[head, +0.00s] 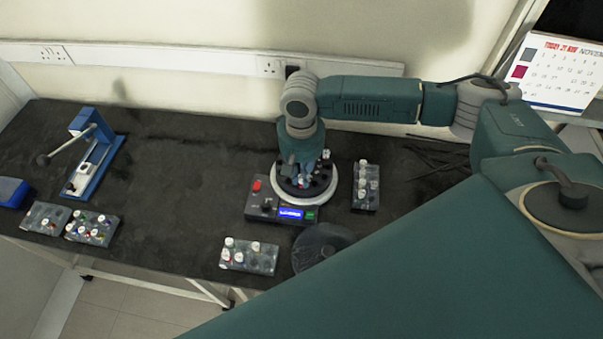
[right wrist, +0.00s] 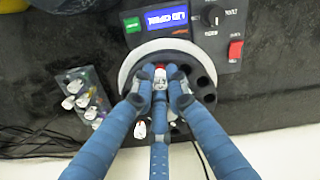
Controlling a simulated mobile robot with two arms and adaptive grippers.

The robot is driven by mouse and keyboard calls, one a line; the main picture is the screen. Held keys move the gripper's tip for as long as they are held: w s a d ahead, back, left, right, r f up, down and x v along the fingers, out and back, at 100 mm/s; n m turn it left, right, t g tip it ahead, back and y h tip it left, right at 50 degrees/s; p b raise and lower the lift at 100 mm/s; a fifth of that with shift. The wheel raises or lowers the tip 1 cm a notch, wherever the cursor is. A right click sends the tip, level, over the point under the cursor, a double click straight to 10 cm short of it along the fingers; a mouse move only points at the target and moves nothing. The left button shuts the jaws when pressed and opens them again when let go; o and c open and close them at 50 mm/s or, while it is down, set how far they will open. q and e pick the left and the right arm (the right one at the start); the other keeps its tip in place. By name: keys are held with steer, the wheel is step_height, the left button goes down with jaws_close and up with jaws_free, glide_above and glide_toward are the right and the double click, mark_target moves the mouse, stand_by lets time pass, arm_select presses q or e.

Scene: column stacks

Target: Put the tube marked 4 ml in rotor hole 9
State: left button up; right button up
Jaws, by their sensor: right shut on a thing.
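My right gripper (head: 304,178) points down over the dark rotor (head: 289,192) of the centrifuge. In the right wrist view the fingers (right wrist: 160,84) are closed together over the rotor (right wrist: 203,80) around a small pale-capped tube (right wrist: 160,85), mostly hidden by the fingers. I cannot tell whether its lower end sits in a hole. A red and white cap (right wrist: 160,69) shows just beyond the fingertips, and another white-capped tube (right wrist: 140,130) shows near the rotor's lower edge. Volume marks and hole numbers are too small to read. My left gripper is not in view.
The control panel (head: 268,211) has a lit display. Tube racks stand right of the rotor (head: 366,198), in front (head: 262,264) and at the left (head: 105,238). A dark round lid (head: 322,240) lies close in front. A blue stand (head: 92,160) is at the left. The table between is clear.

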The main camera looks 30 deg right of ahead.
steer(key=shift+f, duration=0.6)
steer(key=o, duration=0.8)
steer(key=o, duration=0.3)
